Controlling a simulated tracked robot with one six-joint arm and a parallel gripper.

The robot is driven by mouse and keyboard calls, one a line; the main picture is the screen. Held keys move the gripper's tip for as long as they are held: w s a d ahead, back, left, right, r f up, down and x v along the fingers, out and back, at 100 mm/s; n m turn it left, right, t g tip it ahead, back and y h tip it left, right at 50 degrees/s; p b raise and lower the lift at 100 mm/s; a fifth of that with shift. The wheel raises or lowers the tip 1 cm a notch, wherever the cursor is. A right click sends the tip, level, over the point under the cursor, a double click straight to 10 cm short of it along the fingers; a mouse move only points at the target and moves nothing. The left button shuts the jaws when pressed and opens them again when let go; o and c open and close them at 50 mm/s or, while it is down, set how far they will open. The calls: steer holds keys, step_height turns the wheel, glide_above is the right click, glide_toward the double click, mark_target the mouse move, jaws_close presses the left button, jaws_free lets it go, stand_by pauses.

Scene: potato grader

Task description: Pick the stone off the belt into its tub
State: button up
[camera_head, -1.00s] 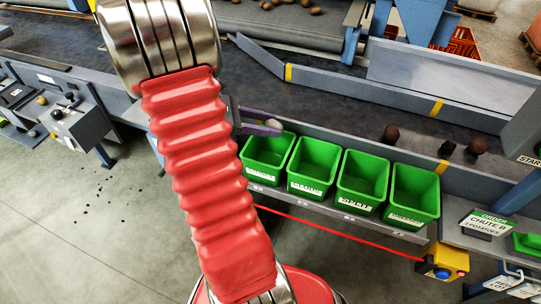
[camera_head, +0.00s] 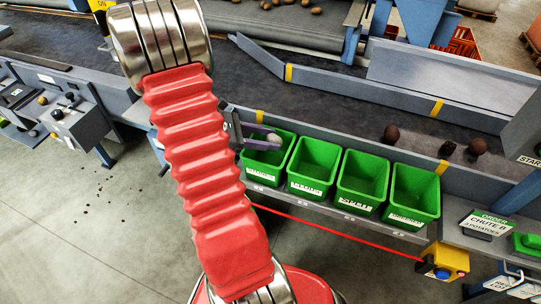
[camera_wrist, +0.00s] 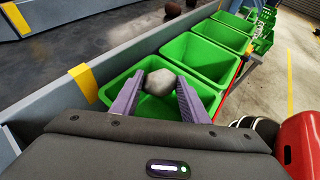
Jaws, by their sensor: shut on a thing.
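The stone (camera_wrist: 160,81) is a smooth grey lump held between the two purple fingers of my gripper (camera_wrist: 160,92). In the wrist view it is over the nearest green tub (camera_wrist: 122,78), with tub wall and floor showing around it. In the head view the stone (camera_head: 273,138) and my gripper (camera_head: 264,142) are over the leftmost green tub (camera_head: 262,174), near its back rim. The tub's front label is too small to read surely. How high the stone is above the tub floor I cannot tell.
More green tubs (camera_head: 314,165) stand in a row to the right. Dark lumps (camera_head: 391,133) lie on the dark belt (camera_head: 330,98) behind the grey rail. A yellow box with a blue button (camera_head: 442,263) is at the front right. A red cord (camera_head: 330,233) runs below the tubs.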

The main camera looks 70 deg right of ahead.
steer(key=o, duration=1.4)
steer(key=shift+o, duration=0.2)
steer(key=shift+w+r, duration=0.1)
steer(key=v, duration=1.3)
steer(key=shift+w+a, duration=0.2)
steer(key=shift+a, duration=0.05)
